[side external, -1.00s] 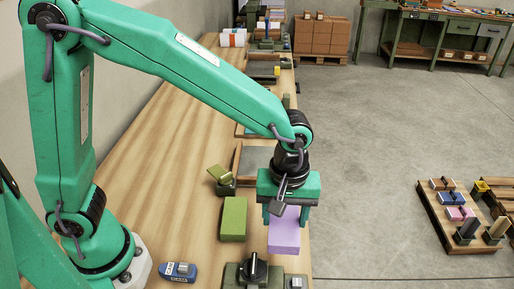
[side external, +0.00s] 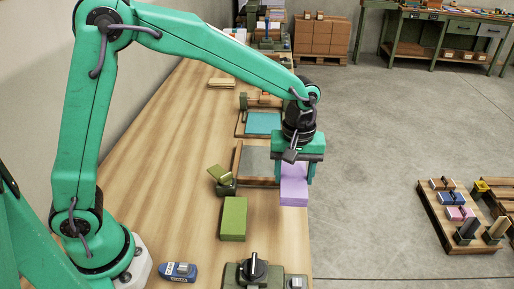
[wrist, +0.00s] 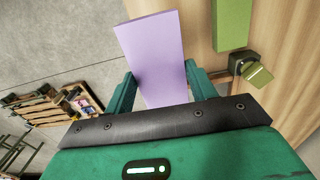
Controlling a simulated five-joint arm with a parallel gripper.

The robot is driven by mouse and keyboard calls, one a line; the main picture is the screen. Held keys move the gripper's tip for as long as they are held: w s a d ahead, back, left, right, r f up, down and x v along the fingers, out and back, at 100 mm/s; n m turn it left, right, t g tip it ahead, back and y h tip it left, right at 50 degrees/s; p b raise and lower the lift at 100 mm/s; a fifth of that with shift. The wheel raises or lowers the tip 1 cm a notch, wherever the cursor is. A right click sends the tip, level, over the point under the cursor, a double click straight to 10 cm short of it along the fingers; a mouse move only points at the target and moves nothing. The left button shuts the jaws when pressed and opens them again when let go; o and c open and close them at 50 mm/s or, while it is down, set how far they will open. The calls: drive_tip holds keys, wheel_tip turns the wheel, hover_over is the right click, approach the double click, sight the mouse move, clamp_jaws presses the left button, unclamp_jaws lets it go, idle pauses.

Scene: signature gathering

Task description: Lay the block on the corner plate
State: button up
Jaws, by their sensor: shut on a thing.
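A lilac block (side external: 294,190) hangs upright in my gripper (side external: 294,178), near the right edge of the wooden bench. In the wrist view the lilac block (wrist: 150,50) is between the two green jaws, which are shut on it. A grey plate (side external: 257,160) in a wooden frame lies just left of my gripper and is partly hidden by it. A teal plate (side external: 263,123) in a similar frame lies farther along the bench. I cannot tell which of them is the corner plate.
An olive green block (side external: 233,219) lies on the bench, with a small clamp-like holder (side external: 222,181) beyond it. A dark fixture with a knob (side external: 254,270) is at the near edge. A blue tool (side external: 179,271) lies near my base. The bench's left middle is clear.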

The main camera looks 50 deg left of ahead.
drive_tip(key=w+a, duration=0.8)
drive_tip(key=a, duration=0.2)
approach(259, 166)
drive_tip(key=w, duration=0.2)
drive_tip(key=w+f, duration=0.1)
drive_tip(key=w, duration=0.2)
drive_tip(key=shift+a+f, duration=0.1)
drive_tip(key=shift+a, duration=0.1)
drive_tip(key=shift+f, duration=0.1)
drive_tip(key=shift+f, duration=1.9)
drive_tip(key=shift+f, duration=0.1)
drive_tip(key=o, duration=1.1)
drive_tip(key=shift+c, duration=0.2)
